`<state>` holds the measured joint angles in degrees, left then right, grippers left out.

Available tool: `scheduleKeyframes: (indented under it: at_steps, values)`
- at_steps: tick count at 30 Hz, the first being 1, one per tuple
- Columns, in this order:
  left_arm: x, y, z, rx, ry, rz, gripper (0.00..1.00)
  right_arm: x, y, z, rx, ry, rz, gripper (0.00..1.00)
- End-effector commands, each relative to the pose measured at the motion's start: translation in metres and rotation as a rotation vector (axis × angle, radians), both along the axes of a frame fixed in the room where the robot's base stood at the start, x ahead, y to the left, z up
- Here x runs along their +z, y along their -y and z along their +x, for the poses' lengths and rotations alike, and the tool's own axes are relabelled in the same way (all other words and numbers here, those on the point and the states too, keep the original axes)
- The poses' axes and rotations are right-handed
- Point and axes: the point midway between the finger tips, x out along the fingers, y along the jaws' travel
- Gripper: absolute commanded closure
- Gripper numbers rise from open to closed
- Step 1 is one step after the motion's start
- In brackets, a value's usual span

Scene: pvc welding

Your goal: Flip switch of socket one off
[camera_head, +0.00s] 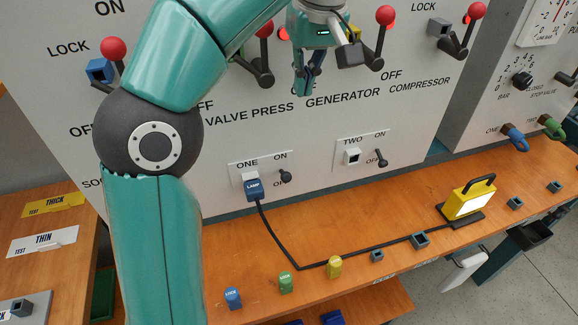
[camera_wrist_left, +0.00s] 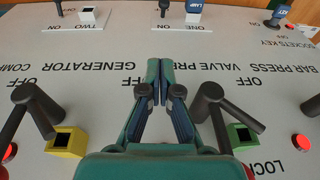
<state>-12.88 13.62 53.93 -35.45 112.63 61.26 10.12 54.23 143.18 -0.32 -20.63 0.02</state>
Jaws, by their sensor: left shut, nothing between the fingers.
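Socket one is a white plate (camera_head: 266,170) low on the grey panel, with a blue LAMP plug (camera_head: 254,188) in it. Its small black switch (camera_head: 286,177) sits right of the plug, below the ON label; I cannot clearly tell which way it is set. The switch also shows at the top edge of the left wrist view (camera_wrist_left: 164,6), where the labels are upside down. My left gripper (camera_head: 304,90) is shut and empty, pointing down in front of the panel, above socket one and apart from it. In the left wrist view its fingertips (camera_wrist_left: 153,76) meet. My right gripper is not visible.
Socket two (camera_head: 361,152) has its own black switch (camera_head: 381,158), to the right. Red-knobbed levers (camera_head: 385,16) stick out of the upper panel near my gripper. A black cable (camera_head: 298,268) runs along the wooden bench to a yellow lamp (camera_head: 468,199). Small plugs (camera_head: 286,283) stand in front.

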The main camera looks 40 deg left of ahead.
Motion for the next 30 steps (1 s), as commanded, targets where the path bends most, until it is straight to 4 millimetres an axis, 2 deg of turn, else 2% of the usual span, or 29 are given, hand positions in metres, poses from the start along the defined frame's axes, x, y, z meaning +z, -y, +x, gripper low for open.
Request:
scheduleKeyframes:
  at_steps: [1, 13, 24, 30]
  values:
    - [-0.014, -0.003, -0.001, 0.002, -0.002, -0.001, 1.0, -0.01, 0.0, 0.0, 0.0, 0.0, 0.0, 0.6]
    - [-0.097, -0.021, 0.004, 0.001, -0.005, -0.001, 1.0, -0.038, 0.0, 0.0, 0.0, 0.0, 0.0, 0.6]
    - [-0.173, -0.038, 0.008, 0.001, -0.004, 0.0, 1.0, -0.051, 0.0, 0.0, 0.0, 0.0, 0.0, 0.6]
    - [-0.2, -0.036, 0.003, 0.0, -0.003, -0.001, 1.0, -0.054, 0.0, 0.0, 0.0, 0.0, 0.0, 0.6]
